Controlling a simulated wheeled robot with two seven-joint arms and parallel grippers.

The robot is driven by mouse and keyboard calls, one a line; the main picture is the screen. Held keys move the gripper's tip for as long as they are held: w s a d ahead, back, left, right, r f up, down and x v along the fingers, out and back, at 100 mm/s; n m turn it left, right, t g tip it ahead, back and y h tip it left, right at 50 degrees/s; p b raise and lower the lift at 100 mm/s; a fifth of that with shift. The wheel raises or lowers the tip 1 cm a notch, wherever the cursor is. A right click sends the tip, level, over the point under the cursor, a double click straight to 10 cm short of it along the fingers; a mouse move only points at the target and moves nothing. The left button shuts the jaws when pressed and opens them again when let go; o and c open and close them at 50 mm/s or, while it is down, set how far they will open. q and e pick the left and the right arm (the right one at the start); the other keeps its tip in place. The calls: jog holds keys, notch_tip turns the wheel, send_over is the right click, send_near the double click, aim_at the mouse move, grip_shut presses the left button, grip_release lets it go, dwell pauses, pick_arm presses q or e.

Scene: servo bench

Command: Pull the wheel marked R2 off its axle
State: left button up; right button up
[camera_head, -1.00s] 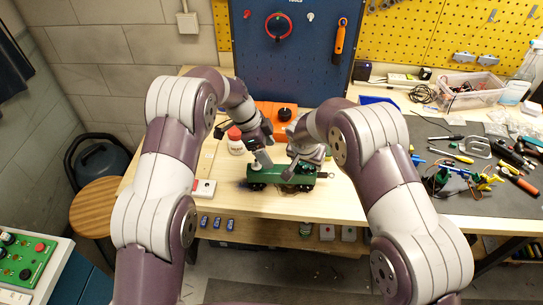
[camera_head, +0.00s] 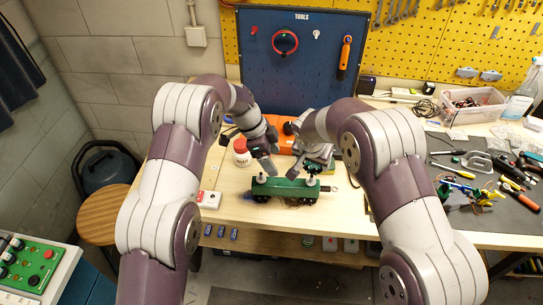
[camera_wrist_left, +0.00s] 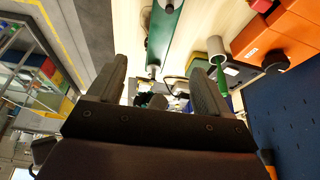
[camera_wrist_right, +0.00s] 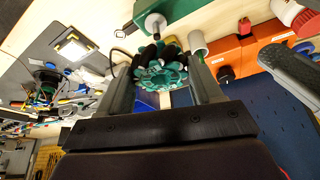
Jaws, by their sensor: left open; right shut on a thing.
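A green toy vehicle (camera_head: 285,189) stands on the bench, with grey upright posts on its top and dark wheels along its lower edge. Its green end also shows in the right wrist view (camera_wrist_right: 170,6), with a pale axle end (camera_wrist_right: 155,24) near it. My right gripper (camera_head: 316,168) is shut on a green-and-black wheel (camera_wrist_right: 160,74), which sits between its fingers close to that axle end. I cannot read an R2 mark on it. My left gripper (camera_head: 269,163) is open and empty above the vehicle's left part. It also shows in the left wrist view (camera_wrist_left: 160,85).
A white jar with a red lid (camera_head: 241,152) and an orange box (camera_head: 284,138) stand behind the vehicle. A small white box with a red button (camera_head: 209,199) is at left. Tools crowd the grey mat (camera_head: 455,185) at right.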

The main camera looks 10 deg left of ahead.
jog(key=shift+r+p, duration=1.65)
pick_arm(q)
notch_tip(320, 180, up, 7)
pick_arm(e)
jog(key=shift+f, duration=0.1)
